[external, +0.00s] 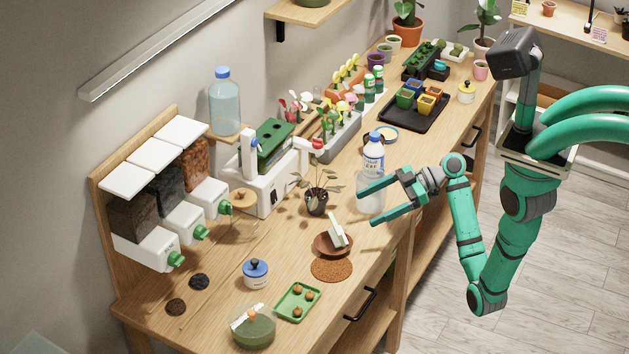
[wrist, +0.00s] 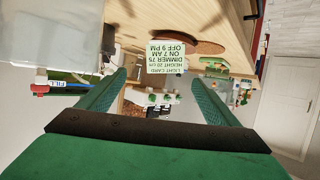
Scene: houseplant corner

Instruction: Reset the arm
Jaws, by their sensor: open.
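My gripper (external: 366,206) is open, with its two green fingers apart and nothing between them. It is raised near the front edge of the wooden bench (external: 250,320) and points left across it. In the external view its fingers overlap the clear container below a blue-capped bottle (external: 374,152); I cannot tell how far apart they are. In the wrist view both fingers (wrist: 160,80) show, spread apart. A pale green light card (wrist: 166,60) appears upside down beyond the fingertips.
A brown saucer (external: 322,246) holds an upright card (external: 338,231) left of my gripper. A dark-potted plant (external: 317,200) stands behind it. A green tray (external: 297,302) and blue-lidded jar (external: 255,273) stand at the near end. Open floor (external: 570,280) lies right of the bench.

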